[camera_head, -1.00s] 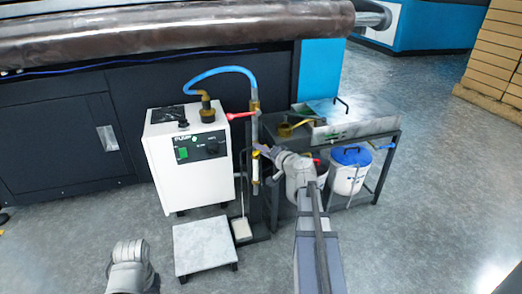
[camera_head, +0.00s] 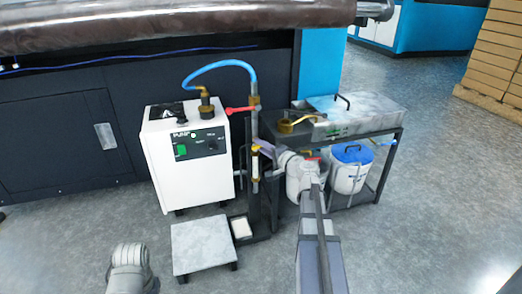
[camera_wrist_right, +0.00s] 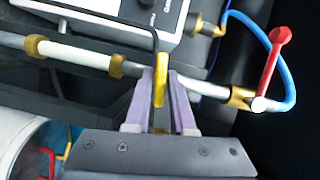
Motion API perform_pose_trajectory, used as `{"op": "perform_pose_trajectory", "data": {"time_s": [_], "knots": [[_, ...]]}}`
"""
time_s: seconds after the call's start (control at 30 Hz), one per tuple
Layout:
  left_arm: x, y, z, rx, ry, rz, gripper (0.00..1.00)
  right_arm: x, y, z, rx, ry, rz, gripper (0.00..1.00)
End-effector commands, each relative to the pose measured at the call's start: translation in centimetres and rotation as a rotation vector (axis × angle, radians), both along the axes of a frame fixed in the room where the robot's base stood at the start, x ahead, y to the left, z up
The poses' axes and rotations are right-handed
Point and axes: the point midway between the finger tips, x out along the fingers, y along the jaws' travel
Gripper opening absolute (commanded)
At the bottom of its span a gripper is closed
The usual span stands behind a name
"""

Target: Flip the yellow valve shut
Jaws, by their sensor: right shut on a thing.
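The yellow valve handle (camera_wrist_right: 159,88) is a short flat yellow lever between the two purple fingers of my right gripper (camera_wrist_right: 160,103) in the right wrist view. The gripper is shut on it. The lever stands across the pale pipe (camera_wrist_right: 85,56), which has brass collars. In the head view my right gripper (camera_head: 261,147) is at the upright pipe stand beside the white machine; the lever is too small to make out there. Of my left arm only a grey link shows at the lower left; its gripper is out of view.
A red lever (camera_head: 242,110) sits higher on the pipe, below a blue hose (camera_head: 220,67). The white machine (camera_head: 188,155) stands left of the pipe. A metal table (camera_head: 350,137) with a blue-lidded bucket (camera_head: 350,172) is on the right. A low grey platform (camera_head: 203,244) stands in front.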

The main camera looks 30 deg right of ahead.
Motion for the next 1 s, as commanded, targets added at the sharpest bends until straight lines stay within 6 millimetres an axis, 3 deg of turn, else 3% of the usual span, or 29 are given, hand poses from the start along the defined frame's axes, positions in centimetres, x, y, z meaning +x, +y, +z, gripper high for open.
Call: {"op": "perform_pose_trajectory", "data": {"time_s": [0.4, 0.9, 0.93, 1.0], "knots": [[0.0, 0.0, -1.6, 0.000, 0.000, 0.000, 0.00, 0.0, -0.1, -0.2, 0.160, -0.038, -0.001, 0.00], [0.0, 0.0, -1.6, 0.000, 0.000, 0.000, 0.00, 0.0, -0.1, -0.1, 0.178, -0.042, -0.001, 0.00], [0.0, 0.0, -1.6, 0.000, 0.000, 0.000, 0.00, 0.0, -0.1, -0.1, 0.178, -0.042, -0.001, 0.24], [0.0, 0.0, -1.6, 0.000, 0.000, 0.000, 0.00, 0.0, -0.1, -0.1, 0.178, -0.042, -0.001, 0.32]]}}
